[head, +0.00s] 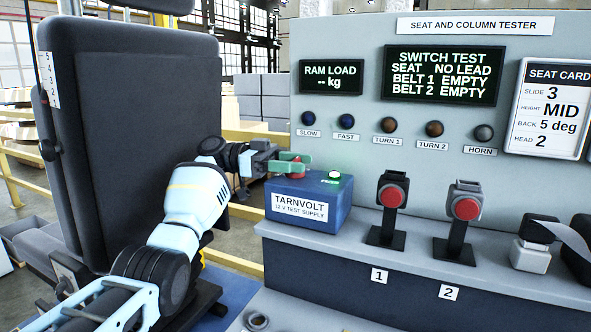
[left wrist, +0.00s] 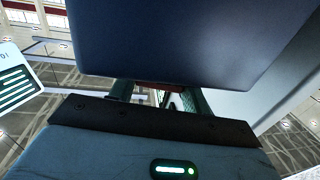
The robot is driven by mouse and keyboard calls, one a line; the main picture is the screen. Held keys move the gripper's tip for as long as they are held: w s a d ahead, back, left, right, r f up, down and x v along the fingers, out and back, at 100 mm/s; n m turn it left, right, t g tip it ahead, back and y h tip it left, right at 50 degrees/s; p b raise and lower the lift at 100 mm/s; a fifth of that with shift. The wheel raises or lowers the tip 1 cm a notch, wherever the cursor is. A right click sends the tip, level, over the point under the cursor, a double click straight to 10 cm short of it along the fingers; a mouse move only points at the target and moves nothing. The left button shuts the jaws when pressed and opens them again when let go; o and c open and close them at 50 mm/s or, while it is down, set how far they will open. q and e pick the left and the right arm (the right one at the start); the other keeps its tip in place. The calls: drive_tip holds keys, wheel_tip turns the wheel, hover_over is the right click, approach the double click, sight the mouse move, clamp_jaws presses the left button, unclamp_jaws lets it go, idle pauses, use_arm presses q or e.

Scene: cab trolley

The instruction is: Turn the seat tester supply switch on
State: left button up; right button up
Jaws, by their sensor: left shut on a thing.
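The blue TARNVOLT 12 V test supply box (head: 310,198) stands on the tester's left end; its dark blue body fills the top of the left wrist view (left wrist: 180,40). The red supply switch (head: 291,158) is on top of the box at its left. A green lamp (head: 334,176) beside it is lit. My left gripper (head: 290,165) has its green fingers shut on the red switch. In the left wrist view the fingers (left wrist: 160,95) stand against the box with a sliver of red between them; most of the switch is hidden. My right gripper is in neither view.
The seat and column tester (head: 345,120) stands behind the box, with lit displays (head: 444,76). Two red-button buckles (head: 390,197) (head: 465,208) stand right of the box. A tall dark seat back (head: 150,110) rises close behind my left arm.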

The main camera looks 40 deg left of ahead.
use_arm(q)
drive_tip(key=shift+m+g+h+b, duration=0.3)
drive_tip(key=shift+m+g+b, duration=0.2)
drive_tip(key=shift+g, duration=0.6)
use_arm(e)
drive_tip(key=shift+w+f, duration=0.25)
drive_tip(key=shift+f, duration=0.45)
use_arm(q)
drive_tip(key=shift+d+m+g+b, duration=0.1)
drive_tip(key=shift+m+g+b, duration=0.2)
drive_tip(key=shift+m+b, duration=0.25)
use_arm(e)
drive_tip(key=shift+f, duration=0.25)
use_arm(q)
drive_tip(key=o, duration=1)
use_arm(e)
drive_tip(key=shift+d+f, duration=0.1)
